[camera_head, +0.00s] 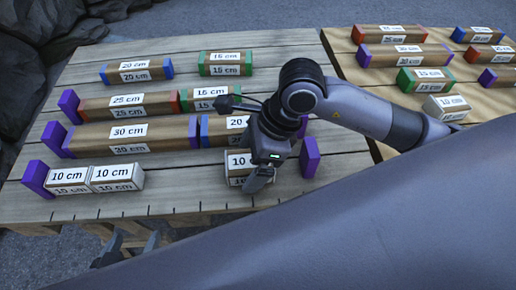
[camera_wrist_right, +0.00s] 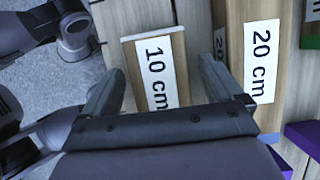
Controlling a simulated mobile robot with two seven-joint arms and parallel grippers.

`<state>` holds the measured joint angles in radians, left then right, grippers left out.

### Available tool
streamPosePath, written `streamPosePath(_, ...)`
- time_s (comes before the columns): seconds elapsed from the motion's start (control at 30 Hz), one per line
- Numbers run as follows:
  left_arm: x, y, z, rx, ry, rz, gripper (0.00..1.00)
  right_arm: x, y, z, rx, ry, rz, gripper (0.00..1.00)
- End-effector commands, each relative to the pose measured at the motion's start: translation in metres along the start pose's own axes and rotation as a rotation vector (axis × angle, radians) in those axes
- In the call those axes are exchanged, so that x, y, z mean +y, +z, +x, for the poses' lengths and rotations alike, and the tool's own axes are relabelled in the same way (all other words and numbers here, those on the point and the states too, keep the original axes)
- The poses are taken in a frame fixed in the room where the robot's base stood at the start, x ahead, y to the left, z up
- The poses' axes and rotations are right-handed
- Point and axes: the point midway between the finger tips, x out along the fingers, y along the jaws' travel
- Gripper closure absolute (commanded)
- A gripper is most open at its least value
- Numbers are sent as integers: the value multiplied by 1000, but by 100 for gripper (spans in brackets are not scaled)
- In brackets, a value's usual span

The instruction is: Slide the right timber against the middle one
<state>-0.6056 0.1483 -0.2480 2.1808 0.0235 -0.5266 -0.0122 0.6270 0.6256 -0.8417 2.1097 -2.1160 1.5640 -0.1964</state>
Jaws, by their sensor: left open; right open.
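In the head view, the left timber (camera_head: 68,181) and the middle timber (camera_head: 117,178), both white-edged and marked 10 cm, sit end to end in the front row. The right timber (camera_head: 238,164), also marked 10 cm, lies well to their right, with a wide gap. My right gripper (camera_head: 258,180) is over the right timber and partly hides it. In the right wrist view, the timber (camera_wrist_right: 158,72) shows between the open fingers of the right gripper (camera_wrist_right: 160,85); contact cannot be told. My left gripper (camera_head: 130,248) is open and empty, low beyond the table's front edge.
A purple block (camera_head: 36,176) stands at the row's left end, and another purple block (camera_head: 310,158) stands right of the right timber. Behind are 30 cm (camera_head: 130,138) and 20 cm (camera_head: 218,131) timbers. The planks between the middle and right timbers are bare.

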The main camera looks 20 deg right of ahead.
Motion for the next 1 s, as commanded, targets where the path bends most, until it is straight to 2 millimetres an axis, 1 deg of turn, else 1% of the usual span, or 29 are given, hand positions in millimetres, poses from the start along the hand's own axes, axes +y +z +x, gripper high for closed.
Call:
streamPosePath(0.03,0,0,0,2,1,2,23,0,0,4,0,2,0,6)
streamPosePath(0.1,1,-2,0,4,3,3,23,0,0,7,0,1,0,6)
streamPosePath(0.37,2,-5,0,10,5,7,23,0,0,7,0,0,0,6)
streamPosePath(0.4,1,-5,-1,9,5,8,23,0,0,7,0,0,0,10)
streamPosePath(0.47,1,-4,-1,9,5,11,23,0,0,7,0,0,0,29)
streamPosePath(0.5,1,-4,-1,9,6,12,23,0,0,7,0,0,0,42)
streamPosePath(0.57,1,-4,0,8,6,14,23,0,0,7,0,0,0,62)
streamPosePath(0.6,1,-3,0,7,6,15,23,0,0,7,0,0,0,65)
streamPosePath(1.0,1,1,1,4,7,15,23,-5,-2,7,0,-2,4,65)
